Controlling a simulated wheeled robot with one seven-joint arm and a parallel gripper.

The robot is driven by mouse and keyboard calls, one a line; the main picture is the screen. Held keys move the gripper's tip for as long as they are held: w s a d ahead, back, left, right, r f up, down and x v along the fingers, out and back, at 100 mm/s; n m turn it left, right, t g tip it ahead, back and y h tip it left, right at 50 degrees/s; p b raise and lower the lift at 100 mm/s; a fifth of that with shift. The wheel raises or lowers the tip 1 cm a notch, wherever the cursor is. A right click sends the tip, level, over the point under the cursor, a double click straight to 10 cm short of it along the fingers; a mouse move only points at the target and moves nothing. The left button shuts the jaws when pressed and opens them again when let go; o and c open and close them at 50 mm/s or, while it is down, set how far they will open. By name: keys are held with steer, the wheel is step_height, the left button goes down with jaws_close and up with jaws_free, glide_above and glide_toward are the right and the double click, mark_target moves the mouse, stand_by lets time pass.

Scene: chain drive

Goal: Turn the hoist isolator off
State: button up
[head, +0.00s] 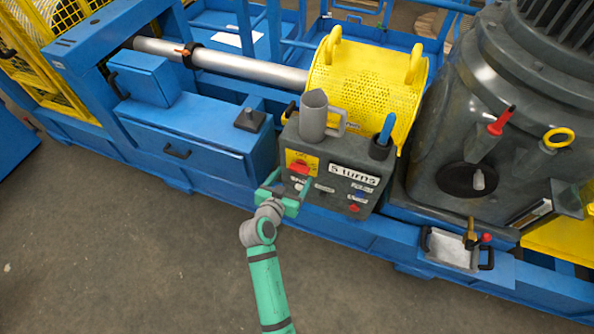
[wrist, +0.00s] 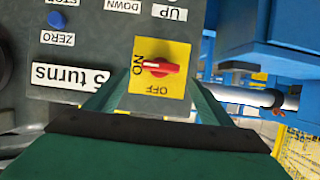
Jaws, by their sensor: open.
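The hoist isolator (head: 299,168) is a red rotary handle on a yellow plate, at the upper left of the grey control box (head: 345,165). In the wrist view, which is upside down, the isolator handle (wrist: 159,68) lies crosswise, with its white mark toward the word ON at the left. OFF is printed below the handle there. My gripper (head: 291,182) is open in front of the box, just below the isolator. In the wrist view the green fingers (wrist: 155,96) stand apart at either side of the plate's lower part. The handle looks clear of them.
A grey jug (head: 313,115) and a blue-handled tool (head: 386,129) stand on top of the box. Labelled buttons and a "5 turns" label (head: 353,175) sit right of the isolator. A yellow perforated guard (head: 365,80) is behind. The floor in front is clear.

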mark_target(298, 169)
steer(key=shift+x, duration=2.55)
steer(key=c, duration=1)
